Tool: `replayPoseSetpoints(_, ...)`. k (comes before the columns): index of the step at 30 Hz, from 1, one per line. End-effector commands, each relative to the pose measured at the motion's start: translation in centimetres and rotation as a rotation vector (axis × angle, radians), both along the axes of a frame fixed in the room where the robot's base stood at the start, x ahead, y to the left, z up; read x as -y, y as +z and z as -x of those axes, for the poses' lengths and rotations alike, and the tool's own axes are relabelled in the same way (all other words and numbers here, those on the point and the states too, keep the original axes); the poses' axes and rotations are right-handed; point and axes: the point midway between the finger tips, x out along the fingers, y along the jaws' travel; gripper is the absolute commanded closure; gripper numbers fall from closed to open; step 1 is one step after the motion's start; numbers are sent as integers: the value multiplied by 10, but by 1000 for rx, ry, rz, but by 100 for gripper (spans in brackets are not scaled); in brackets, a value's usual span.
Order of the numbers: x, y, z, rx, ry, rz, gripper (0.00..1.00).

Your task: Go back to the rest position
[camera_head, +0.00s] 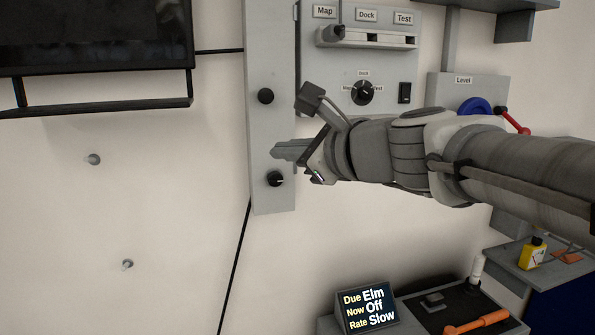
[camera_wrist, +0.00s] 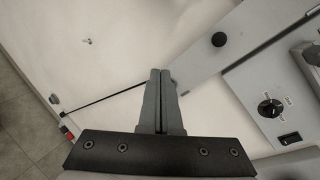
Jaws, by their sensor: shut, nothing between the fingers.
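My gripper (camera_head: 284,151) is shut and empty. In the head view it points left from my arm, in front of the grey vertical panel, between an upper black knob (camera_head: 265,96) and a lower black knob (camera_head: 275,179). I cannot tell whether it touches the panel. In the wrist view my gripper's fingers (camera_wrist: 160,75) are together, with nothing between them, over white wall beside the grey panel (camera_wrist: 190,68).
A control box (camera_head: 335,70) with Map, Dock and Test labels, a rotary dial (camera_head: 363,92) and a black switch (camera_head: 405,92) is behind my arm. A small display (camera_head: 366,309) reads Due Elm, Now Off, Rate Slow. Wall at left is mostly clear, below a dark screen (camera_head: 95,35).

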Motion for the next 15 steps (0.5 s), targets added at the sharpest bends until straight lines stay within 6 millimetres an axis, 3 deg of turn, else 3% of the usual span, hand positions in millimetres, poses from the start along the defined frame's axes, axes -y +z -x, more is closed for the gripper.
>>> replayPoseSetpoints(8, 28, -94, 70, 182, 277, 754, 100)
replayPoseSetpoints(15, 81, -173, 131, 273, 622, 1351, 100)
